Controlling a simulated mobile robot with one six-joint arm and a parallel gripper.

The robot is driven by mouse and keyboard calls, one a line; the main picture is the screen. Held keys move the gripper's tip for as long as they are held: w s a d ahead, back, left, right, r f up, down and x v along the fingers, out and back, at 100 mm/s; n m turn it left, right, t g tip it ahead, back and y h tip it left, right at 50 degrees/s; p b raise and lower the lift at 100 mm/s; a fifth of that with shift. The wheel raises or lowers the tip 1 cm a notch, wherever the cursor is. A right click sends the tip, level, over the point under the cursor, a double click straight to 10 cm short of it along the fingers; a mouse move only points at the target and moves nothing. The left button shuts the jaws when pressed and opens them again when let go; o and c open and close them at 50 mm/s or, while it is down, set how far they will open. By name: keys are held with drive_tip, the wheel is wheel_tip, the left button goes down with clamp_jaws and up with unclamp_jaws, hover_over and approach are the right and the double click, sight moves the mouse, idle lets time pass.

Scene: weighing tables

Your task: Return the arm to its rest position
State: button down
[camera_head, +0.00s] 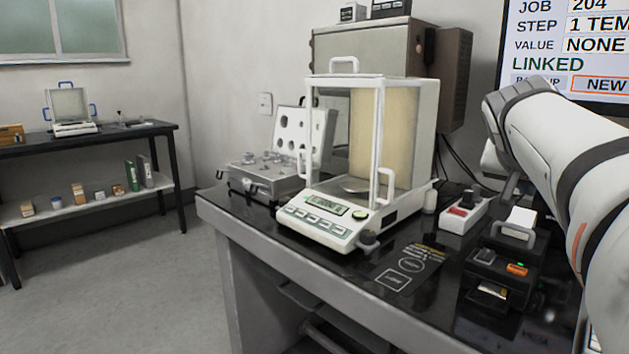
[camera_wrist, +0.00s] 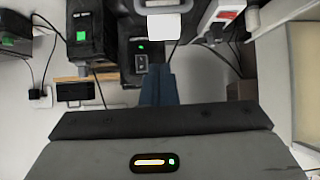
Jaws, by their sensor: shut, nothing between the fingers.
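My gripper (camera_wrist: 158,72) shows in the wrist view as two dark blue fingers side by side, shut with nothing between them. They lie over the dark printing and card devices on the table and hold none of them. In the head view my white arm reaches in from the right edge, in front of the monitor's lower part. My gripper cannot be made out there. The white balance (camera_head: 318,226) with its glass draft shield stands on the black table, left of my arm and apart from it.
An open case of weights (camera_head: 262,182) sits left of the balance. A power strip (camera_head: 463,212) and a dark device with paper (camera_head: 495,262) stand at the right, near my arm. The monitor (camera_head: 560,45) is behind it. Open floor (camera_head: 130,290) lies at left.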

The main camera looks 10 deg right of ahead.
drive_tip(key=s+a+r+n+g+y+p, duration=0.2)
drive_tip(key=a+n+y+p, duration=0.35)
drive_tip(key=a+p, duration=1.05)
drive_tip(key=s+a+n+g+y+p, duration=0.2)
drive_tip(key=s+a+n+p, duration=0.2)
drive_tip(key=s+a+p, duration=0.4)
drive_tip(key=s+p, duration=0.1)
drive_tip(key=p, duration=0.6)
drive_tip(key=shift+s+a+y, duration=0.25)
drive_tip(key=shift+s+y, duration=0.05)
drive_tip(key=shift+y, duration=0.05)
